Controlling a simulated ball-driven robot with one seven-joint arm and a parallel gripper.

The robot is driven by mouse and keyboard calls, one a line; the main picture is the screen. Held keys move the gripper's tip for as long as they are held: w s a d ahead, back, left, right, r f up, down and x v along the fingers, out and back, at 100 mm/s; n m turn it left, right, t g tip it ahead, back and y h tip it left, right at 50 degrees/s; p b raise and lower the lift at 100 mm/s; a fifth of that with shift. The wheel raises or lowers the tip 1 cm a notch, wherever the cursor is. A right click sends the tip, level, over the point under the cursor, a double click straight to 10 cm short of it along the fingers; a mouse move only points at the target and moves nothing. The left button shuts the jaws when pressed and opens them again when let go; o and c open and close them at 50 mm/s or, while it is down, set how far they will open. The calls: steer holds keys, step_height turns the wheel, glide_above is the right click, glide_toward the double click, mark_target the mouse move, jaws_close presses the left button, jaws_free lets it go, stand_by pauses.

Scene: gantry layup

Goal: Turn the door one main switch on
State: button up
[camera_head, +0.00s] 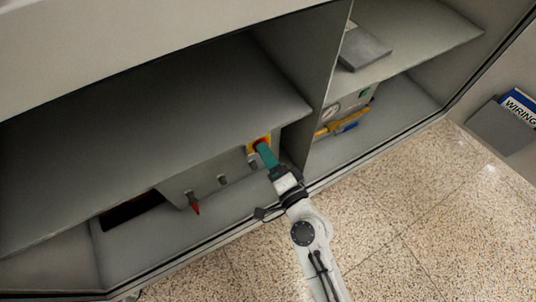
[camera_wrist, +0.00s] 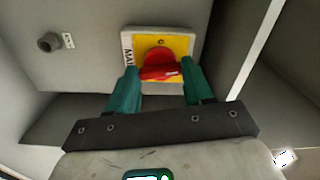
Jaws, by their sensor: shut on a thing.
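The main switch is a red rotary knob (camera_wrist: 158,62) on a yellow square plate (camera_wrist: 181,44) in a pale frame, with a partly hidden label beginning "MAI". It is on the grey panel inside the cabinet. In the head view the yellow plate (camera_head: 252,148) shows beside my gripper's tip. My gripper (camera_wrist: 161,68) has its two green fingers on either side of the knob and is shut on it. The knob's handle lies nearly level, tilted slightly, in the wrist view. In the head view my gripper (camera_head: 265,152) hides most of the knob.
A grey shelf (camera_head: 150,120) overhangs the panel. A divider (camera_head: 315,75) stands just right of the switch. Left on the panel are a dark round knob (camera_wrist: 48,41) and a red-tipped part (camera_head: 195,207). A "WIRING" binder (camera_head: 517,105) is far right. The speckled floor (camera_head: 420,220) is clear.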

steer(key=shift+d+m, duration=0.1)
steer(key=shift+m, duration=1.1)
steer(key=o, duration=1)
steer(key=shift+o, duration=0.2)
steer(key=b+v, duration=0.1)
steer(key=v, duration=0.9)
steer(key=shift+s+d, duration=0.25)
steer(key=shift+s, duration=0.05)
